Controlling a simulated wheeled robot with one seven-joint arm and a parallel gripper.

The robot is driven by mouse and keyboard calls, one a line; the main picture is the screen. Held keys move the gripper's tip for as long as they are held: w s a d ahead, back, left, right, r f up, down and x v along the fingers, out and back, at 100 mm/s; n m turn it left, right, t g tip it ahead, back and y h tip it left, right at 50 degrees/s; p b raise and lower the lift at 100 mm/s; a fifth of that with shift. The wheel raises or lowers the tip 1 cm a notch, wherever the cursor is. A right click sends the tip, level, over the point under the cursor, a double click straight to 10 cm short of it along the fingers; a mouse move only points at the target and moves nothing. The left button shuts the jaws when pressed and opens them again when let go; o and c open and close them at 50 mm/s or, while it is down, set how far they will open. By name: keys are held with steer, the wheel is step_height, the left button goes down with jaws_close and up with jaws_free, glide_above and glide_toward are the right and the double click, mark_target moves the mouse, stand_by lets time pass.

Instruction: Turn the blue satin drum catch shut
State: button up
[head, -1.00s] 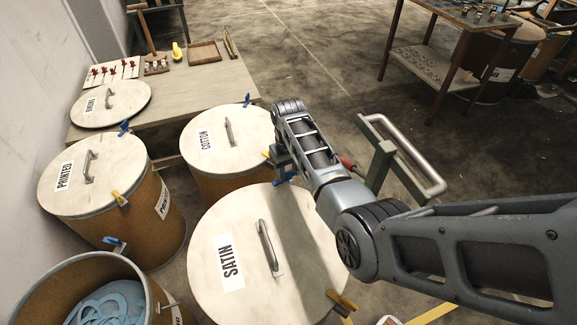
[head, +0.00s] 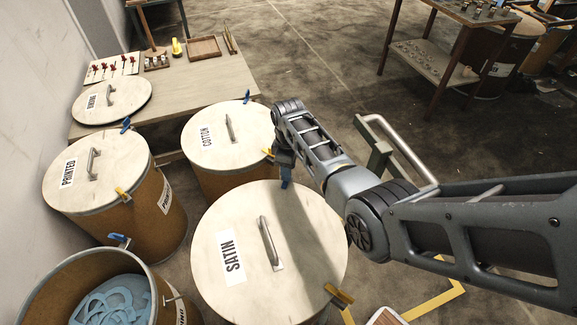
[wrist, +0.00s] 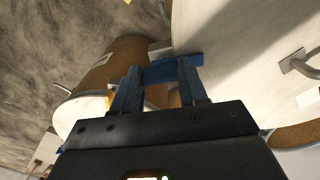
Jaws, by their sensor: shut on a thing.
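The satin drum has a pale round lid (head: 300,225) with a metal handle and a SATIN label. Its blue catch (head: 287,181) is at the far rim, partly hidden by my gripper (head: 284,155). In the wrist view the blue catch (wrist: 190,66) lies across between my gripper's blue fingers (wrist: 158,76), its right end reaching over the lid's edge. My gripper is shut on this catch. A yellow catch (head: 339,297) sits at the near right rim of the same lid.
The cotton drum (head: 217,135) stands just behind, close to my gripper. The printed drum (head: 97,180) and an open drum of blue tape (head: 112,300) stand left. A metal-rail cart handle (head: 400,150) is close to the right of my arm.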

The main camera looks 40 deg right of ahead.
steer(key=shift+w+n, duration=0.1)
steer(key=shift+n, duration=0.3)
steer(key=o, duration=1.1)
steer(key=shift+c, duration=0.2)
step_height(320, 180, up, 8)
steer(key=shift+f+p, duration=0.1)
steer(key=shift+p, duration=0.2)
